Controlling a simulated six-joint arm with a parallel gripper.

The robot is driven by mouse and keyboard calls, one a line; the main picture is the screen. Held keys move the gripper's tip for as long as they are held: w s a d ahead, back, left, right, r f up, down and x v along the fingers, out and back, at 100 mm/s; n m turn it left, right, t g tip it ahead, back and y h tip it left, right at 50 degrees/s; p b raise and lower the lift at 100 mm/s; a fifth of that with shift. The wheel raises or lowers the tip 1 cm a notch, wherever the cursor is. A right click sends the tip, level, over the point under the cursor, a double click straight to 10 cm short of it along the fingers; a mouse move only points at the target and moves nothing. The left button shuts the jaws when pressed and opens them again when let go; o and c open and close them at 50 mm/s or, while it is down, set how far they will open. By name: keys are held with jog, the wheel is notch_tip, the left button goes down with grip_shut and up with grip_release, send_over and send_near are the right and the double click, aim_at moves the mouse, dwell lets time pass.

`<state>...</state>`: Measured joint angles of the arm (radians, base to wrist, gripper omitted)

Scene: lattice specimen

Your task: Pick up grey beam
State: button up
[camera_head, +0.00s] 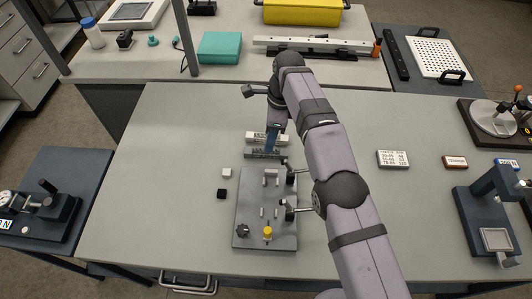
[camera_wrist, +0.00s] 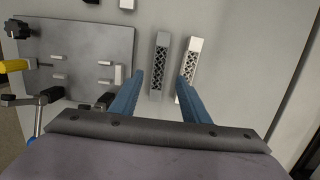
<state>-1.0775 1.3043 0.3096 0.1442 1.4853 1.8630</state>
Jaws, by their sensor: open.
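The grey beam (camera_wrist: 158,60) is a dark grey bar with a lattice middle and solid ends, lying on the bench. In the head view the grey beam (camera_head: 254,153) is partly covered by my gripper (camera_head: 271,149). A lighter, whitish lattice beam (camera_wrist: 192,62) lies beside it, roughly parallel with a small gap; it also shows in the head view (camera_head: 255,136). My gripper (camera_wrist: 160,76) has its blue fingers apart and empty. In the wrist view the grey beam appears between the fingertips, and the right finger overlaps the lighter beam. I cannot tell the fingers' height above the bench.
A grey fixture plate (camera_head: 246,215) with clamps, pins and a yellow-topped knob stands close to the beams. A small white block (camera_head: 227,172) and a black block (camera_head: 222,194) sit left of it. A label block (camera_head: 393,159) lies at right. The bench's left side is clear.

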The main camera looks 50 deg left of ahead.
aim_at(266, 154)
jog(key=shift+a+f, duration=0.1)
jog(key=shift+f, duration=0.6)
jog(key=shift+s+f+p, duration=0.25)
jog(key=shift+f+p, duration=0.1)
jog(key=shift+f, duration=0.6)
jog(key=shift+s+a+f+p, duration=0.15)
jog(key=shift+f+p, duration=0.4)
jog(key=shift+f, duration=1.05)
grip_shut()
